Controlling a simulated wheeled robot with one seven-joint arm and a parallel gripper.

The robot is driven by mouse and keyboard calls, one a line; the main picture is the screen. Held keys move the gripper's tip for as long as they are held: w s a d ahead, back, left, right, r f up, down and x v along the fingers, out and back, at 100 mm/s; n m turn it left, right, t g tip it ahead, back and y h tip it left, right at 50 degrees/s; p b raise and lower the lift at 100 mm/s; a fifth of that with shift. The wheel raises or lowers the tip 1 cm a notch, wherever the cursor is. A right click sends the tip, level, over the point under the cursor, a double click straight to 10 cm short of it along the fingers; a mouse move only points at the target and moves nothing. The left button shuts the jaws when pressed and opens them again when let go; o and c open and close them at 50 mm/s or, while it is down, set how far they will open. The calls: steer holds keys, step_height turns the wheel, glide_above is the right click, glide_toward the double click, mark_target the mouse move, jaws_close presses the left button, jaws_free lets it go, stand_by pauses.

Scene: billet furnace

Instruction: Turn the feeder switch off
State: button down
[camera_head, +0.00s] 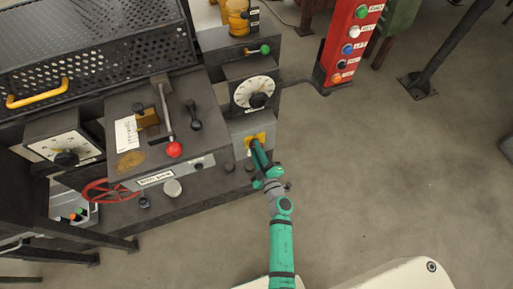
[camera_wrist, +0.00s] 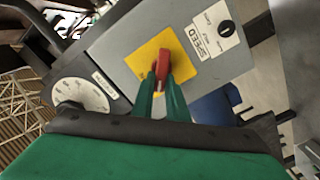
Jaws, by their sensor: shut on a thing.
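The switch (camera_wrist: 163,62) is a red rotary handle on a yellow square plate (camera_wrist: 148,48), on the front of a grey box (camera_wrist: 112,42). I cannot read a feeder label on it. In the wrist view my gripper (camera_wrist: 161,84) has its two green fingers on either side of the red handle's lower end, shut on it. In the head view my gripper (camera_head: 256,146) reaches the yellow plate (camera_head: 257,138) on the small grey box below a white dial; the red handle is hidden there by the fingers.
A white dial (camera_head: 254,92) with a black knob sits just above. A lever with a red ball (camera_head: 174,149) and a red handwheel (camera_head: 108,191) are to the left. A red button post (camera_head: 352,40) stands behind right.

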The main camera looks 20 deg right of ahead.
steer(key=shift+a+f+n, duration=0.1)
steer(key=shift+f+n, duration=0.1)
steer(key=shift+n, duration=1.15)
steer(key=shift+a+f+n, duration=0.1)
steer(key=shift+f+n, duration=0.1)
steer(key=shift+n, duration=1.2)
steer(key=shift+a+f+n, duration=0.1)
steer(key=shift+f+n, duration=0.1)
steer(key=shift+n, duration=1.15)
steer(key=shift+s, duration=0.1)
steer(key=c, duration=1.7)
jaws_free()
steer(key=shift+c, duration=0.2)
steer(key=shift+d, duration=0.1)
steer(key=s, duration=1)
steer(key=shift+s+d, duration=0.15)
steer(key=shift+s, duration=0.25)
